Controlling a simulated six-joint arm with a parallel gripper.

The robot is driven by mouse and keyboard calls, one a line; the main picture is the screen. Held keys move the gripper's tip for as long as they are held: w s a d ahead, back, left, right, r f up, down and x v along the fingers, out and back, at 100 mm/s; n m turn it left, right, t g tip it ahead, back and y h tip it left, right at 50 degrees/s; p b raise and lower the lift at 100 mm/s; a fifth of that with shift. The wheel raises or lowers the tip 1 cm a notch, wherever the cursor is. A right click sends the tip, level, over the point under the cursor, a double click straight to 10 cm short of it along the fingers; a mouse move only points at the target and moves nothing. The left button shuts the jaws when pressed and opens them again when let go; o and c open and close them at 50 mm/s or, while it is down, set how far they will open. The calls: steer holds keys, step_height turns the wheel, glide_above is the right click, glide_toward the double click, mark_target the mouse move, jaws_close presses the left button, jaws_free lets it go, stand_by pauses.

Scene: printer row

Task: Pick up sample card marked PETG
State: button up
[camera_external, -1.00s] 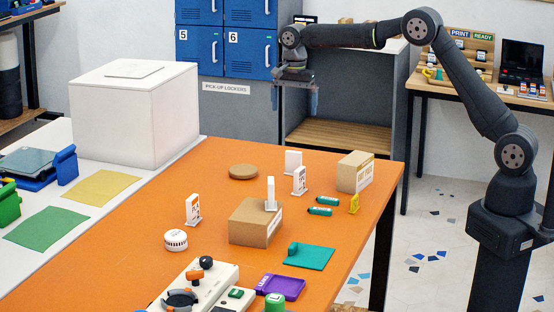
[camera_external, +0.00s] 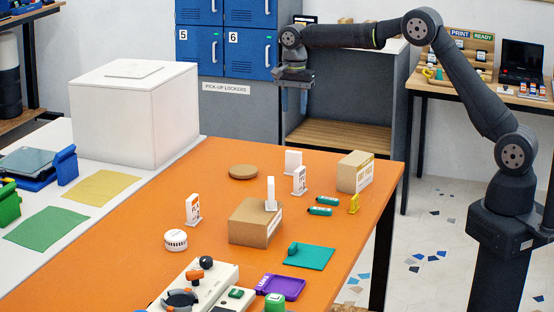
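Several white upright cards stand on the orange table (camera_external: 130,250). One card (camera_external: 193,210) stands at the left and another (camera_external: 300,181) near the middle, both with dark marks too small to read. I cannot tell which card is marked PETG. My gripper (camera_external: 293,101) hangs high beyond the far edge of the table, pointing down, in front of the lockers and shelf. Its fingers are apart with nothing between them.
A teal piece (camera_external: 309,256), purple tray (camera_external: 283,286) and white device (camera_external: 200,290) lie in front.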

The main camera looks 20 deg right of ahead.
steer(key=n+t+y, duration=0.3)
steer(key=n, duration=1.5)
glide_toward(296, 152)
steer(key=x, duration=0.8)
steer(key=shift+f, duration=0.1)
steer(key=shift+w+x, duration=0.15)
steer(key=shift+x, duration=1.1)
steer(key=shift+w+x, duration=0.1)
steer(key=shift+x, duration=1.2)
steer(key=shift+c, duration=0.4)
jaws_close()
